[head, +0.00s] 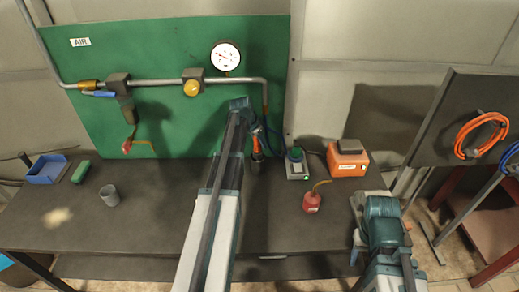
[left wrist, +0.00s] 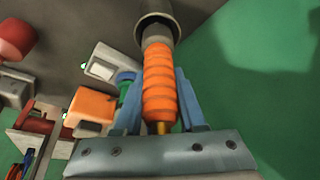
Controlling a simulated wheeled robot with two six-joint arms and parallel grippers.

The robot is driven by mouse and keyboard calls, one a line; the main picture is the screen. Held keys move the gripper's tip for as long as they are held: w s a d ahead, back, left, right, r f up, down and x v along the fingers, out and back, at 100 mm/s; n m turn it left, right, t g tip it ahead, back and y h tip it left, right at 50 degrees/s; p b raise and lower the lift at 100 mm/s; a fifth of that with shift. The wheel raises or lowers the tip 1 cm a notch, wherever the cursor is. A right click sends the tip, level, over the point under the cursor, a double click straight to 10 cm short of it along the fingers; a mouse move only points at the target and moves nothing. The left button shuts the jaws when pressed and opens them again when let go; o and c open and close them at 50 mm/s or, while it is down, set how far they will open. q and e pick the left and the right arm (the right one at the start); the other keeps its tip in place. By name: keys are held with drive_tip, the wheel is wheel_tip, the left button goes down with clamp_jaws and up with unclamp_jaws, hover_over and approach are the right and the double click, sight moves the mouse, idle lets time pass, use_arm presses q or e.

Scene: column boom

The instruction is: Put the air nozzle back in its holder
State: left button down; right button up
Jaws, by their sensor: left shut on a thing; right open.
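The air nozzle has a ribbed orange grip and shows large in the left wrist view (left wrist: 158,85). My left gripper (left wrist: 157,108) is shut on it, with one blue finger on each side. A brass end points toward my wrist. The nozzle's far end meets a grey round cup (left wrist: 143,28), which looks like the holder; how deep it sits I cannot tell. In the head view, the nozzle (head: 257,146) is small and upright beside the green panel, above the dark holder (head: 256,165). My right gripper (head: 358,246) is low at the right, empty, its fingers mostly hidden.
A grey cup (head: 109,194) and a blue tray (head: 48,169) stand at left. Pipes and a gauge (head: 226,56) are on the panel.

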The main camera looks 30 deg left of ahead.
use_arm(q)
drive_tip(key=shift+f+b, duration=0.85)
drive_tip(key=shift+f, duration=0.45)
drive_tip(key=shift+f, duration=0.15)
drive_tip(key=shift+c, duration=2.4)
unclamp_jaws()
drive_tip(key=p+v, duration=1.1)
drive_tip(key=v, duration=0.1)
drive_tip(key=shift+r, duration=0.2)
